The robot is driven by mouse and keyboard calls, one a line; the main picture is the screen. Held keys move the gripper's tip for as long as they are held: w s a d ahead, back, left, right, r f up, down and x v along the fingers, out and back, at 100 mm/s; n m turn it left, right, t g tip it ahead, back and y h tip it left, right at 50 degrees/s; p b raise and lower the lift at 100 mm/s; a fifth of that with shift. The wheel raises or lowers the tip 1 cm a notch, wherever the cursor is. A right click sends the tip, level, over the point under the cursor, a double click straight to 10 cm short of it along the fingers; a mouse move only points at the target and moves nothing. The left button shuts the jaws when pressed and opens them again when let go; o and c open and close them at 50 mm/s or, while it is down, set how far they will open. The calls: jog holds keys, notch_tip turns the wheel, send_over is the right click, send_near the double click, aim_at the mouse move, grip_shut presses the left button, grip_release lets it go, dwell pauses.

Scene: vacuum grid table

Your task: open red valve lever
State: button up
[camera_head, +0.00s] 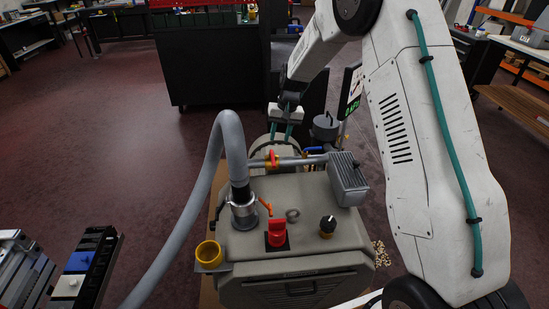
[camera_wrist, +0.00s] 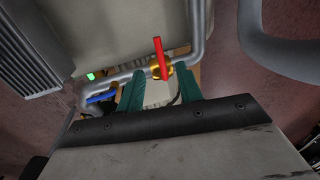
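The red valve lever (camera_wrist: 161,57) sits on a yellow valve body (camera_wrist: 161,71) on a grey pipe in the wrist view. In that view the lever stands crosswise to the pipe. It also shows as a small red-orange piece (camera_head: 273,159) on the pipe in the head view. My gripper (camera_wrist: 160,90) has two green fingers apart with nothing between them, just short of the valve and pipe. In the head view my gripper (camera_head: 281,132) is above and behind the pipe, pointing down. Whether a finger touches the valve is not clear.
The vacuum unit (camera_head: 300,225) carries a red switch (camera_head: 276,234), a black knob (camera_head: 327,226), a grey box (camera_head: 347,178) and a thick grey hose (camera_head: 190,210). A blue lever (camera_wrist: 101,97) is on the pipe left of my fingers. Open floor lies at left.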

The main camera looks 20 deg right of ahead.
send_near(274, 161)
jog(key=f, duration=0.2)
jog(key=a+f, duration=0.1)
jog(key=f, duration=0.5)
jog(key=shift+w+a, duration=0.25)
jog(key=shift+a, duration=0.05)
grip_shut()
